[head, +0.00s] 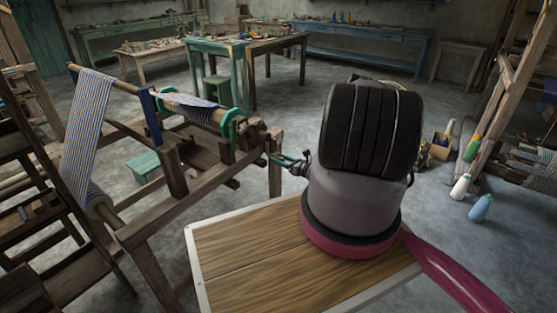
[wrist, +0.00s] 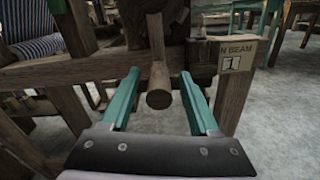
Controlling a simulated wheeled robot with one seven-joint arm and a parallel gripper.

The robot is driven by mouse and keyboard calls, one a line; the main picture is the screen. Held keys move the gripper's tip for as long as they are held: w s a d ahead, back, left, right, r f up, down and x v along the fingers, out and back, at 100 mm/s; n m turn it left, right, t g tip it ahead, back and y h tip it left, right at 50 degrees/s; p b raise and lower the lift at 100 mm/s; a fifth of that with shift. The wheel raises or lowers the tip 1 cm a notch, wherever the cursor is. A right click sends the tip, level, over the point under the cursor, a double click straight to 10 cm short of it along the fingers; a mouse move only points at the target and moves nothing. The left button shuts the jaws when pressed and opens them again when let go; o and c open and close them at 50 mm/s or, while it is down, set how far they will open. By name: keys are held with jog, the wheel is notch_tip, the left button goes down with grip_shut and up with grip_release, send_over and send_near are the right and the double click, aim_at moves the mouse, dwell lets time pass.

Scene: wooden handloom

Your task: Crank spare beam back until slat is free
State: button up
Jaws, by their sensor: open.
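A wooden beam (head: 205,108) with blue-striped cloth wound on it lies across the loom frame in the head view. My gripper (head: 277,160) is at the beam's near right end, with its teal fingers pointing at the frame. In the wrist view my gripper (wrist: 160,76) is open. A round wooden handle (wrist: 160,99) points toward the camera between its two fingers, with a gap on each side. A wooden bar (wrist: 156,40) rises behind the handle. I cannot make out the slat for certain; the cloth (wrist: 38,47) shows at the upper left.
A paper tag (wrist: 236,56) reading "N BEAM 1" is on the frame right of the handle. A dark wooden rail (wrist: 70,70) runs behind the fingers. A green stool (head: 145,165) stands under the loom. Bottles (head: 480,208) stand on the floor at right.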

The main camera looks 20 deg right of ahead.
grip_shut()
dwell(1.4)
